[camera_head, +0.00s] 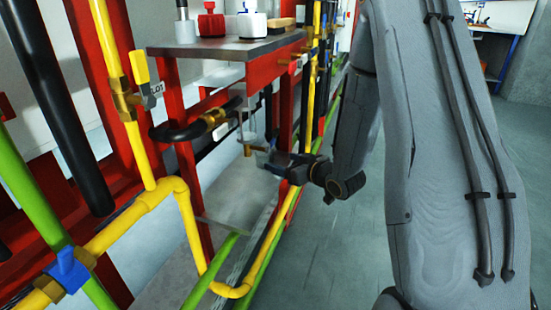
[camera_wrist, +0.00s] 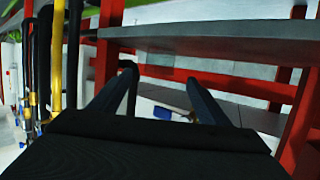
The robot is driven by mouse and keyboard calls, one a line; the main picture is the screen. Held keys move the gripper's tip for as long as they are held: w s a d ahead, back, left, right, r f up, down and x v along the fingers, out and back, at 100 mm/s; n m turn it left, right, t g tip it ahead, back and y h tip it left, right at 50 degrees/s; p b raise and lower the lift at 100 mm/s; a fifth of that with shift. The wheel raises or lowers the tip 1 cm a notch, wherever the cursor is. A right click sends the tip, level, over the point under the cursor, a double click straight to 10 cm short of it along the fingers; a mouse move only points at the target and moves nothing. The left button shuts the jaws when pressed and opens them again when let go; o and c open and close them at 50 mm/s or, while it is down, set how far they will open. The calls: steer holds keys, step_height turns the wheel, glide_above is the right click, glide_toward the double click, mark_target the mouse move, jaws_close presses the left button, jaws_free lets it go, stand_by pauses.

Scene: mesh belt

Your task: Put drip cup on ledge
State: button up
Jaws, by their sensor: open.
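My gripper (camera_head: 258,150) is below the grey ledge (camera_head: 223,47), beside the red frame. In the wrist view its two fingers (camera_wrist: 160,78) are spread apart, and I see nothing held between them. The ledge (camera_wrist: 220,38) crosses the top of that view, above the fingers. I cannot make out the drip cup for certain. A small blue piece with a metal end (camera_wrist: 171,114) shows between the fingers, farther off. Small brass and grey parts near my fingertips in the head view are too small to tell apart.
On the ledge stand a white container with a dark top (camera_head: 185,31), a red jar (camera_head: 211,22), a white jar (camera_head: 251,24) and a wooden block (camera_head: 282,22). Yellow pipes (camera_head: 187,225) and red posts (camera_head: 180,170) stand close by. The floor (camera_head: 345,240) at right is clear.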

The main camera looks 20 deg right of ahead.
steer(key=s+a+g, duration=0.1)
steer(key=s+a+r+g+h, duration=0.1)
steer(key=a, duration=0.1)
steer(key=s+a+r, duration=0.1)
steer(key=shift+s+a+n+g+h, duration=0.25)
steer(key=shift+s+n+g+h, duration=0.05)
steer(key=shift+s+g, duration=0.1)
steer(key=s+a+r+g+h, duration=0.1)
steer(key=s+a, duration=0.4)
steer(key=s, duration=0.6)
steer(key=s+a+r+g+h, duration=0.1)
steer(key=s+a+r+g, duration=0.2)
steer(key=s, duration=0.8)
steer(key=s+a+r+g, duration=0.3)
steer(key=s+a+g, duration=0.4)
steer(key=s, duration=0.4)
steer(key=shift+s+a+h, duration=0.15)
steer(key=shift+s+h, duration=0.15)
steer(key=shift+h, duration=0.1)
steer(key=d+r+m+p, duration=0.4)
steer(key=d+r+p, duration=1.1)
steer(key=p, duration=0.9)
step_height(320, 180, up, 4)
steer(key=shift+s+f+m+h, duration=0.1)
steer(key=shift+s+m+h, duration=0.2)
steer(key=shift+s, duration=0.1)
